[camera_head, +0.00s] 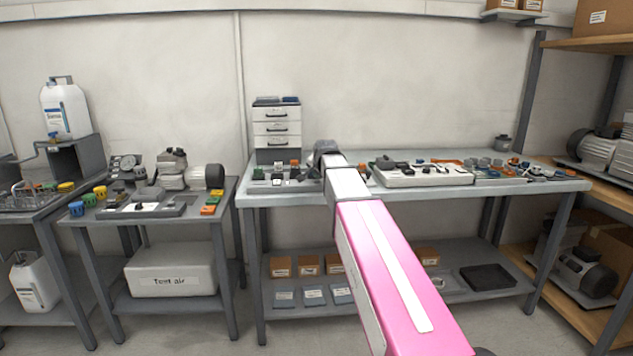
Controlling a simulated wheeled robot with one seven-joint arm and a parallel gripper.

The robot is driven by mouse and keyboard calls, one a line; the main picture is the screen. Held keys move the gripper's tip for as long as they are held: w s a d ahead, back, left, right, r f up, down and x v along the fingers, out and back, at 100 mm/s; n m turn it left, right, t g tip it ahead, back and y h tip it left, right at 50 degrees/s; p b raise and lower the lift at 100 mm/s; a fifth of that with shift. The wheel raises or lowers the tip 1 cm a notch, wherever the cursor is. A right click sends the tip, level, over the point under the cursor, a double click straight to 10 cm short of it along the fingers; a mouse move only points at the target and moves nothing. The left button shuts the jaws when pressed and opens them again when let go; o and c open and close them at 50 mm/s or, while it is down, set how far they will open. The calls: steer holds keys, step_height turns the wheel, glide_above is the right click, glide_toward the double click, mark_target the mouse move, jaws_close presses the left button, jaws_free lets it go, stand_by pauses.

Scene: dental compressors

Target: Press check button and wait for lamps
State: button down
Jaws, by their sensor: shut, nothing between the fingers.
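My arm reaches forward from the lower right to the middle bench. The dark end of my arm, with my gripper (324,149), is over the left-middle part of the bench top. The fingers are shut and appear empty; their tips are too small and hidden to make out. Small dark units with orange and green parts (280,172) stand on the bench just left of my gripper. A pale tray with dark parts (425,178) lies to its right. I cannot tell which part is the check button, and no lit lamp can be made out. My arm hides part of the bench.
The left table (228,190) carries a compressor (172,163), a gauge unit (125,165), a flat panel (140,210) and coloured caps. A "Test air" box (172,270) sits below. Wooden shelving (575,300) closes the right side.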

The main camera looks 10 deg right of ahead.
mark_target(318, 180)
steer(key=shift+f, duration=0.25)
steer(key=shift+r, duration=0.1)
stand_by(0.5)
steer(key=shift+r, duration=0.75)
steer(key=shift+r, duration=0.1)
steer(key=shift+r, duration=2.45)
steer(key=shift+s, duration=0.1)
